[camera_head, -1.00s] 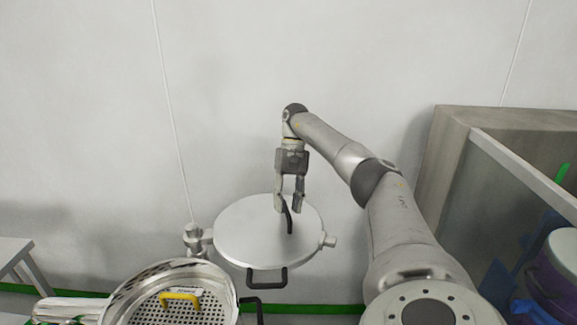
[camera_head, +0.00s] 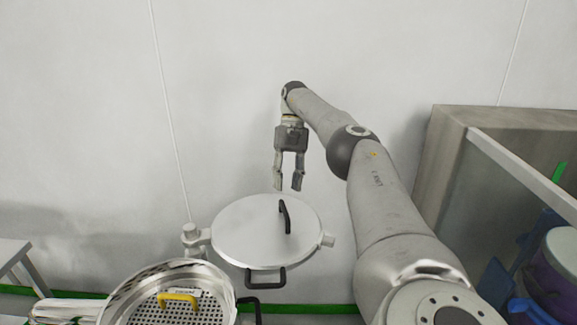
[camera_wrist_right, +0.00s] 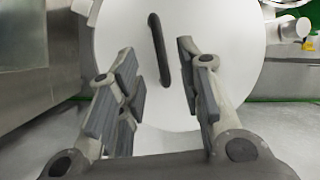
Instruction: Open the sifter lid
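My right gripper (camera_head: 288,188) is open and empty, above and behind the lid handle. In the right wrist view the fingers (camera_wrist_right: 160,75) are spread apart, with the lid (camera_wrist_right: 220,45) and its dark handle (camera_wrist_right: 159,50) beyond them. My left gripper is not in view.
A grey cabinet (camera_head: 450,150) and a purple drum (camera_head: 555,275) stand at the right. A clamp knob (camera_head: 191,232) is left of the lid. The wall is behind.

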